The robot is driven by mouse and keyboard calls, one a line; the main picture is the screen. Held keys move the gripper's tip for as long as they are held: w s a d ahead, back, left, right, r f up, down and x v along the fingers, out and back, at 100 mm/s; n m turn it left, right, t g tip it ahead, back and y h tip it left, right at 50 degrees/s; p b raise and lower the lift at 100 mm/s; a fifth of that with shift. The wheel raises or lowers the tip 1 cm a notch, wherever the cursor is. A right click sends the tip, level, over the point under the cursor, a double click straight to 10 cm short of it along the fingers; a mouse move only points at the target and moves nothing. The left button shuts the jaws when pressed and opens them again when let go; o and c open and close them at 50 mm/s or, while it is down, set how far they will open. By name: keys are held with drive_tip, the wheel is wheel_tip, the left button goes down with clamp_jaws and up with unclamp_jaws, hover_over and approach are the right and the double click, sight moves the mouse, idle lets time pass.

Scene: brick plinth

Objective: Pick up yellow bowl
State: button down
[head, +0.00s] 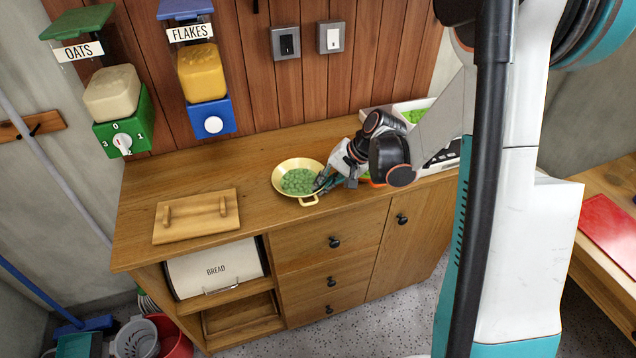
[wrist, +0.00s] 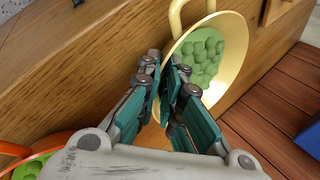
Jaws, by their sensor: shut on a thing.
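The yellow bowl (head: 284,169) stands on the wooden cabinet top, with green lumpy contents inside and a small loop handle at its front. It also shows in the wrist view (wrist: 240,72), with its handle at the upper left. My gripper (head: 322,183) is at the bowl's right side. In the wrist view my gripper (wrist: 165,75) has its teal fingers closed on the near rim of the bowl. The fingertips hide that part of the rim. I cannot tell whether the bowl is lifted off the top.
An orange bowl (wrist: 42,152) with green contents is close to my gripper. A white tray (head: 399,104) stands behind my arm. A wooden board with handles (head: 196,217) lies to the left. The cabinet top (head: 180,160) is clear behind the board. Dispensers hang on the wall.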

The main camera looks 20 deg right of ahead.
wheel_tip(320, 180, up, 20)
drive_tip(key=p, duration=0.6)
drive_tip(key=shift+f+p, duration=0.15)
drive_tip(key=shift+p, duration=0.2)
idle(0.4)
